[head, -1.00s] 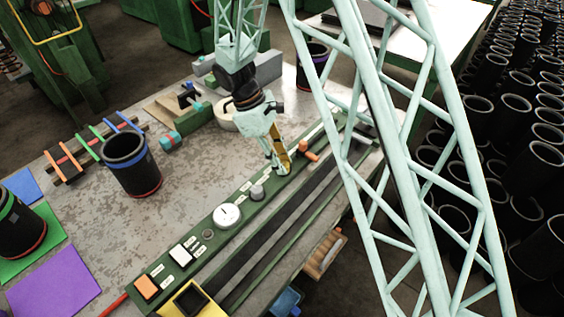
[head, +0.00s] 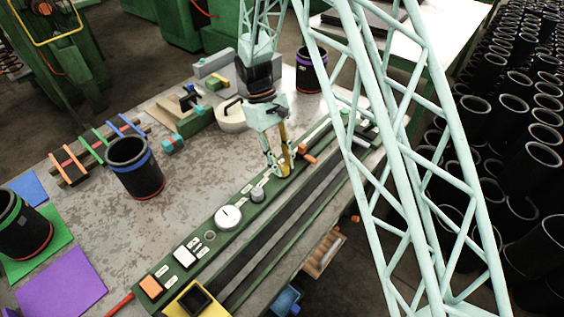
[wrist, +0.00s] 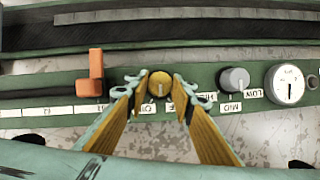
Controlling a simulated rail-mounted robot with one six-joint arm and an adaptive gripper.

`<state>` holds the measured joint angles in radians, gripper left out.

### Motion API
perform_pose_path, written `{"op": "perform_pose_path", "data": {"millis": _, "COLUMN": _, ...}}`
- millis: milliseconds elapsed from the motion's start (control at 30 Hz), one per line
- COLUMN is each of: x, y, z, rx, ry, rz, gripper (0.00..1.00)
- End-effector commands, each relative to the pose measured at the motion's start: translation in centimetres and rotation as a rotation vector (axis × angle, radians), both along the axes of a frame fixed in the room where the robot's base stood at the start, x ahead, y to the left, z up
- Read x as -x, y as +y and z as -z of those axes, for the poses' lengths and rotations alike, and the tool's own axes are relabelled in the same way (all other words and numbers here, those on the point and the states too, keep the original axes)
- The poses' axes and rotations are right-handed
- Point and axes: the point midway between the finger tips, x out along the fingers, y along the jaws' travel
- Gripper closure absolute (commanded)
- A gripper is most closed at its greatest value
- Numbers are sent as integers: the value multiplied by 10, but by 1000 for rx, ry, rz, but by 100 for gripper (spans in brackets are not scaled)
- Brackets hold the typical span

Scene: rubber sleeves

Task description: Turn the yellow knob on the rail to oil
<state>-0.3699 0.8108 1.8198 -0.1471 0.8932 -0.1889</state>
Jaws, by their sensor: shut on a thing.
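The yellow knob (wrist: 160,84) sits on the green rail (wrist: 190,82) in the wrist view, with a pale pointer line toward the bottom of the picture. My gripper (wrist: 160,88) has one finger on each side of the knob and is shut on it. Labels (wrist: 148,108) below the knob are partly covered by the fingers, and I cannot read them fully. In the head view my gripper (head: 278,171) is down at the rail (head: 228,240), and its fingers mostly hide the knob.
A grey knob (wrist: 235,79) and a white dial (wrist: 287,84) are right of my gripper in the wrist view. An orange lever (wrist: 93,77) stands close on the left. In the head view a black sleeve (head: 134,168) stands on the table (head: 150,225).

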Motion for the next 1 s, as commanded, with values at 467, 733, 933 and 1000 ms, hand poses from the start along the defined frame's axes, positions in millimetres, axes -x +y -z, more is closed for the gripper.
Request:
{"op": "perform_pose_path", "data": {"millis": 467, "x": -1, "y": -3, "z": 0, "rx": 0, "ry": 0, "rz": 381, "gripper": 88}}
{"op": "perform_pose_path", "data": {"millis": 733, "x": -1, "y": -3, "z": 0, "rx": 0, "ry": 0, "rz": 465, "gripper": 88}}
{"op": "perform_pose_path", "data": {"millis": 933, "x": -1, "y": -2, "z": 0, "rx": 0, "ry": 0, "rz": 477, "gripper": 88}}
{"op": "perform_pose_path", "data": {"millis": 1000, "x": -1, "y": -3, "z": 0, "rx": 0, "ry": 0, "rz": 477, "gripper": 88}}
